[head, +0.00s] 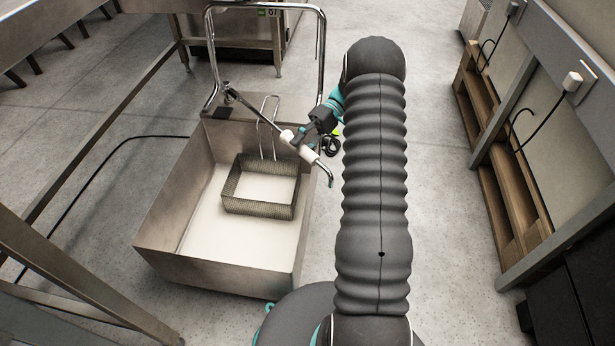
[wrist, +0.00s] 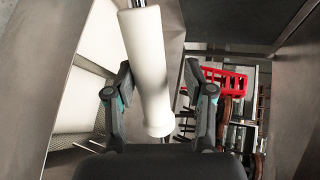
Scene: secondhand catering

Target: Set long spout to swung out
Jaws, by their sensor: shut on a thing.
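The long spout (head: 323,171) is a thin chrome tube with a white sleeve (head: 309,155) and a bent-down tip. In the head view it slants from the back-left corner of a steel tank (head: 165,215) toward the lower right. Its tip hangs around the tank's right edge. My gripper (head: 300,139) is shut on the spout's white sleeve, with white showing on both sides of the fingers. In the wrist view the sleeve (wrist: 148,60) passes between the two fingers of my gripper (wrist: 160,93). The spout's pivot end is small and its details are unclear.
A wire basket (head: 258,209) with a tall handle stands inside the tank. A chrome rail (head: 209,50) rises behind the tank. Wooden racks (head: 505,195) stand along the right wall. Floor is clear right of my arm. A red rack (wrist: 228,79) shows in the wrist view.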

